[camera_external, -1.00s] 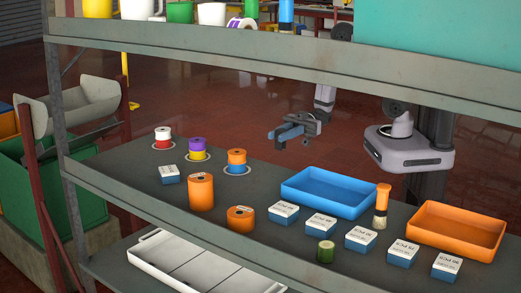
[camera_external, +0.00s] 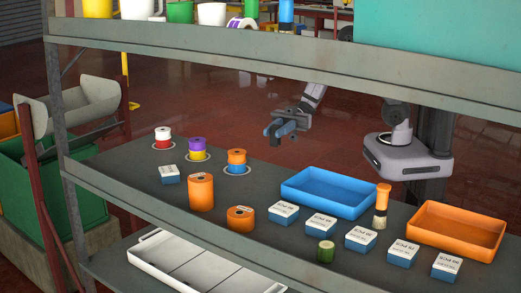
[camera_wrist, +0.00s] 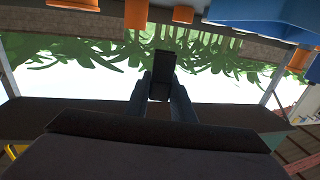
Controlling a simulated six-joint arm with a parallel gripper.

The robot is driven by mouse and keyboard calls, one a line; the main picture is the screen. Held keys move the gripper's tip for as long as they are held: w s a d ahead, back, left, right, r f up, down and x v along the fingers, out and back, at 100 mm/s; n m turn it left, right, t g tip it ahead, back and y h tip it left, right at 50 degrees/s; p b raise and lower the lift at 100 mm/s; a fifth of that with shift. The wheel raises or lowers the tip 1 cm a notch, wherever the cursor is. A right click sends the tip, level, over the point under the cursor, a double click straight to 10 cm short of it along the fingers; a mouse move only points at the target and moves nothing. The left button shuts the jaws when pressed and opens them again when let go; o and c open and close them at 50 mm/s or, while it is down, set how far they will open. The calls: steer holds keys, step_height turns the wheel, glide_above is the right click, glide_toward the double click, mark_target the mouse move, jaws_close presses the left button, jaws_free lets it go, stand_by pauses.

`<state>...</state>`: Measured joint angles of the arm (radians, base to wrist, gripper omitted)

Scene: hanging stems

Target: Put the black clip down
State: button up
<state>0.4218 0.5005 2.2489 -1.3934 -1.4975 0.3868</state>
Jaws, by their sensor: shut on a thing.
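In the wrist view, a small black clip (camera_wrist: 162,68) is held upright between the two dark fingertips of my gripper (camera_wrist: 162,92). In the external view, my gripper (camera_external: 277,132) hangs in the air behind the shelf, up and left of the blue tray (camera_external: 329,192). It is shut on the clip, which is too small and dark to make out in that view. The clip touches no surface that I can see.
On the shelf stand stacked spools (camera_external: 197,150), an orange roll (camera_external: 201,192), several small white-and-blue boxes (camera_external: 321,224), an orange tray (camera_external: 457,231) and an orange-topped brush (camera_external: 382,205). The upper shelf (camera_external: 260,68) runs above.

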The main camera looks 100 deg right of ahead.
steer(key=shift+f+p, duration=0.55)
steer(key=shift+f, duration=4.25)
steer(key=shift+f, duration=0.15)
steer(key=o, duration=1)
